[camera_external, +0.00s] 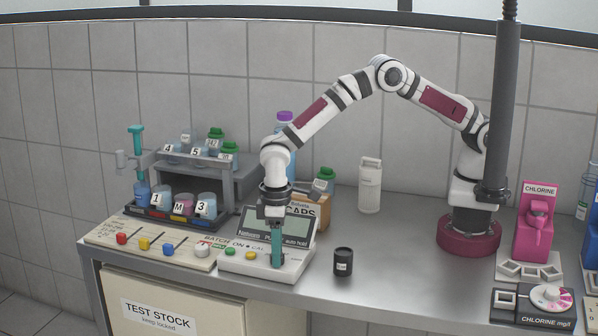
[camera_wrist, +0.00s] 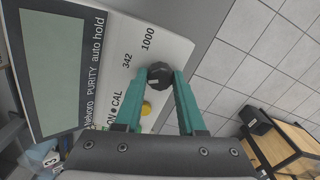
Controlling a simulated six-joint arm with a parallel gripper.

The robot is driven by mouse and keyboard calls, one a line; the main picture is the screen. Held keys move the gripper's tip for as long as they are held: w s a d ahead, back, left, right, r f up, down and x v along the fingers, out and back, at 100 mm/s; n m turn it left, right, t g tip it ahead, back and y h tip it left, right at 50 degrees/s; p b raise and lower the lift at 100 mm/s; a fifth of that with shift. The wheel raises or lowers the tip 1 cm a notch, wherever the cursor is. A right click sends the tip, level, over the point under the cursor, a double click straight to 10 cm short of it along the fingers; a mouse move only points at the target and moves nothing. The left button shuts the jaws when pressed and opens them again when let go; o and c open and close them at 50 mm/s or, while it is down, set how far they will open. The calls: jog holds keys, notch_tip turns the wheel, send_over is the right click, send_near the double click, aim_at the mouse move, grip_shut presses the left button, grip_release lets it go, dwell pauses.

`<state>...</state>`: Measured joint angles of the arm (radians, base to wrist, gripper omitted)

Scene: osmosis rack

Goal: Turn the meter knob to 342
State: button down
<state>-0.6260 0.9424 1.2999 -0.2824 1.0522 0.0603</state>
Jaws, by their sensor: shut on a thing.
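The meter (camera_external: 265,262) is a pale box with a grey display near the bench's front edge. In the wrist view its panel (camera_wrist: 172,42) shows the printed labels 342 and 1000 beside a black knob (camera_wrist: 159,76). My gripper (camera_external: 277,262) points down over the meter's right part. In the wrist view the teal fingers of my gripper (camera_wrist: 160,80) are shut on the knob, one on each side. A small pale mark shows on the knob's left side; its exact direction is hard to tell. The knob is hidden by the fingers in the external view.
A yellow button (camera_wrist: 146,108) lies close to the knob. A black jar (camera_external: 343,262) stands right of the meter. The board with coloured knobs (camera_external: 140,240) and a bottle rack (camera_external: 235,180) are to the left. The bench right of the jar is mostly free.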

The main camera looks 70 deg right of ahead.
jog(key=m, duration=0.5)
dwell(0.6)
jog(key=c, duration=0.5)
grip_release()
notch_tip(320, 180, up, 16)
jog(key=shift+f, duration=0.1)
